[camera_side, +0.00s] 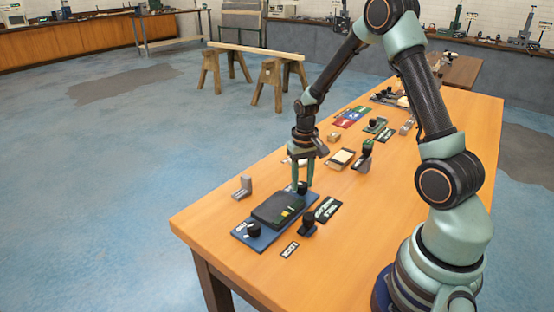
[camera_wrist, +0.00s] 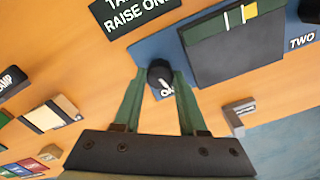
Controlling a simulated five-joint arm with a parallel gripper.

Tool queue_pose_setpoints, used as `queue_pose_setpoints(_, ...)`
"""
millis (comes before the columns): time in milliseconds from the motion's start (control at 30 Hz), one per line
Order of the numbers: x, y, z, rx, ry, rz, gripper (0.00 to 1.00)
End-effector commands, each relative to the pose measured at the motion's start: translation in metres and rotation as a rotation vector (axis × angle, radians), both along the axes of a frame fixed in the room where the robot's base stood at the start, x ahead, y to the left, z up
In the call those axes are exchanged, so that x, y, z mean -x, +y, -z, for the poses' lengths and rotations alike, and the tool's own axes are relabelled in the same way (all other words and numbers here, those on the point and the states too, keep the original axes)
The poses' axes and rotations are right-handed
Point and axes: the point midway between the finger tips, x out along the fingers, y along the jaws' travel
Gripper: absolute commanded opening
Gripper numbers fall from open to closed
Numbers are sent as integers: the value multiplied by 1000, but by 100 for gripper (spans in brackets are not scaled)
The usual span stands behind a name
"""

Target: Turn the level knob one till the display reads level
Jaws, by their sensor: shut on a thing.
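The level knob one (camera_wrist: 160,73) is a round black knob with a white pointer line, on a blue base plate (camera_wrist: 150,47) beside a partly covered label. My gripper (camera_wrist: 163,78) has its two green fingers on either side of the knob, shut on it. In the side view my gripper (camera_side: 302,186) reaches straight down to the plate's far end. The display (camera_wrist: 238,45) is a dark box with a green strip, a yellow block and thin pale marks. Its reading is too small to tell. The knob two (camera_side: 253,230) stands at the plate's near end.
A black sign (camera_wrist: 130,12) reading partly "RAISE ONE" lies beside the plate. A grey metal bracket (camera_side: 243,187) stands to the left. A black-knobbed device (camera_side: 308,224) stands close on the right. A framed tray (camera_side: 341,159) and coloured labels (camera_side: 352,116) lie farther back.

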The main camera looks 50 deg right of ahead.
Motion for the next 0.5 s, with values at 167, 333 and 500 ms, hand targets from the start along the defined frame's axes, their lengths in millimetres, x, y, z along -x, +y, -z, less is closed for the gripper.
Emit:
queue_pose_setpoints(167,0,0,0,0,0,96,0)
queue_pose_setpoints(333,0,0,0,0,0,108,0)
queue_pose_setpoints(500,0,0,0,0,0,107,49)
